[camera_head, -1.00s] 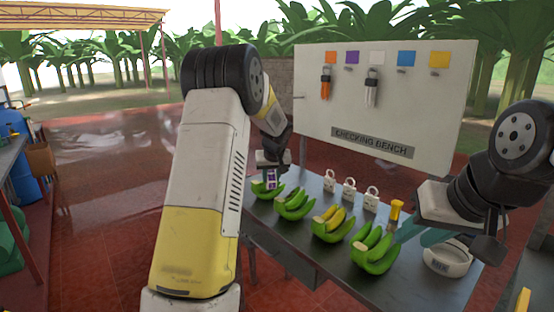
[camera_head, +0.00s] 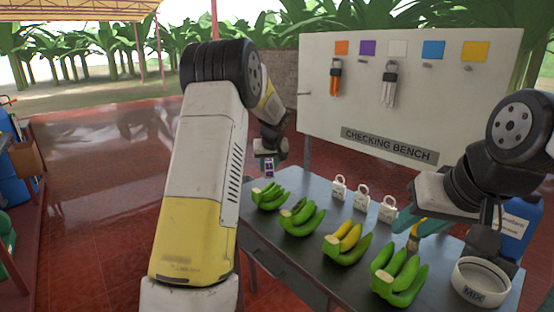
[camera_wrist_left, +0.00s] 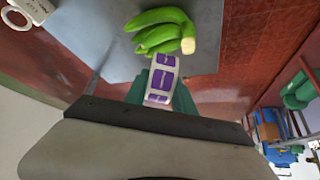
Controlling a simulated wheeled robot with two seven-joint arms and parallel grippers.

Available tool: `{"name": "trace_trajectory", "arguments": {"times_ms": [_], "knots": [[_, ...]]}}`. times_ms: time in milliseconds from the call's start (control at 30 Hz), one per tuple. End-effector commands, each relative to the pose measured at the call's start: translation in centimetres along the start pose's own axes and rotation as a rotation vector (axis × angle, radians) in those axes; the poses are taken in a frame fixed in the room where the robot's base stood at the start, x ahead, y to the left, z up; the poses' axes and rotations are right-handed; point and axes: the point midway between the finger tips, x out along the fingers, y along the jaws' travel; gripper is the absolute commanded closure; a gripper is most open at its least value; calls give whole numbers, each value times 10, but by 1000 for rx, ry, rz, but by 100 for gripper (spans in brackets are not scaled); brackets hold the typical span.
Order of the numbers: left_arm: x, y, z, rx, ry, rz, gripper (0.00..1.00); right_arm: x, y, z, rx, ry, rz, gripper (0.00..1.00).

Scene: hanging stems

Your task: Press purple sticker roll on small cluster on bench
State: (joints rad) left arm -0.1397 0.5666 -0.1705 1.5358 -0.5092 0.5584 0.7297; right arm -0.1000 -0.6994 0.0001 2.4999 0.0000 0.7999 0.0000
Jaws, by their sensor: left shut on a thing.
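The purple sticker roll (camera_head: 268,168), a white strip with purple squares, is in my left gripper (camera_head: 267,164). My left gripper is shut on it, above and behind the leftmost green banana cluster (camera_head: 270,198), the smallest-looking on the bench (camera_head: 288,252). In the left wrist view the roll (camera_wrist_left: 162,80) hangs between the teal fingers, with its far end by the cluster's cut stem; the cluster (camera_wrist_left: 160,32) lies just beyond, and contact is unclear.
Further clusters (camera_head: 302,218), (camera_head: 347,243), (camera_head: 400,274) line the bench's front. A white MIX bowl (camera_head: 480,284) is at the right end. The checking board (camera_head: 400,90) stands behind with coloured squares.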

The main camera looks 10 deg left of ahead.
Motion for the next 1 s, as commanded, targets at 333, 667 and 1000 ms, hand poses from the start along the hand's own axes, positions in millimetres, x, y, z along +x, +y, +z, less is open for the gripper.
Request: {"name": "trace_trajectory", "arguments": {"times_ms": [333, 667, 1000], "knots": [[13, 0, 8, 2, 0, -1, 100, 0, 0, 0, 0, 1, 0, 68], [38, 0, 25, 1, 0, -1, 100, 0, 0, 0, 0, 0, 0, 68], [49, 0, 31, 0, 0, 0, 100, 0, 0, 0, 0, 0, 0, 68]]}}
